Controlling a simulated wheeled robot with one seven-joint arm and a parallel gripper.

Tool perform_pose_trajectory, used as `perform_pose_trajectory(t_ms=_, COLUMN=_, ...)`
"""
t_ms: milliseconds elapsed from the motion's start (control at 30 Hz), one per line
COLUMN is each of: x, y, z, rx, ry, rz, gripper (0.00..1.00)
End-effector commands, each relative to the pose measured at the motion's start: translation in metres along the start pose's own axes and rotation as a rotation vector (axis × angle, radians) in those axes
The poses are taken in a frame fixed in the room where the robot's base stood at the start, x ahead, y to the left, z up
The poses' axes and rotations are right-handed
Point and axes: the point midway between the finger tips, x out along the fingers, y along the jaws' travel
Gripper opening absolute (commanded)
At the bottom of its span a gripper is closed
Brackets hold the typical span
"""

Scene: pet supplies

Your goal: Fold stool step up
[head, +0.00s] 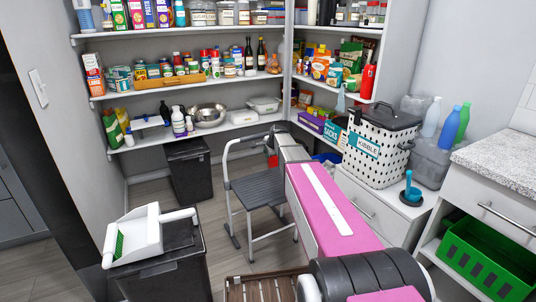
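The step stool (258,193) stands on the floor in the middle of the head view. It has a dark grey ribbed step lying flat and a light metal frame, with a curved handle bar rising behind it. My arm reaches in from the bottom right, over the right side of the stool. My gripper (271,156) is at the far end of the arm, near the right end of the handle bar. It is small and partly hidden by my arm, so contact with the stool and the state of the fingers cannot be told. The stool's right side is partly covered.
Stocked shelves line the back walls. Another bin (165,275) with a white scoop (140,236) is front left. A kibble box (377,150) sits on the right cabinet, and a green crate (490,262) is far right. Floor shows left of the stool.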

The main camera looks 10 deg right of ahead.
Motion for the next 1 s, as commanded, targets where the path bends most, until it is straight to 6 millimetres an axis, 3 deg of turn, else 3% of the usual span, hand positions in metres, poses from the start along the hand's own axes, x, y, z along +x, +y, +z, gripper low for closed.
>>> perform_pose_trajectory(t_ms=33, x=0.000, y=0.000, z=0.000, rx=0.000, ry=0.000, rz=0.000, gripper=0.33)
perform_pose_trajectory(t_ms=67, x=0.000, y=0.000, z=0.000, rx=0.000, ry=0.000, rz=0.000, gripper=0.43)
perform_pose_trajectory(t_ms=467, x=-0.008, y=0.000, z=0.000, rx=0.000, ry=0.000, rz=-0.001, gripper=0.43)
perform_pose_trajectory(t_ms=1000, x=-0.096, y=0.001, z=0.000, rx=0.000, ry=0.001, rz=-0.001, gripper=0.43)
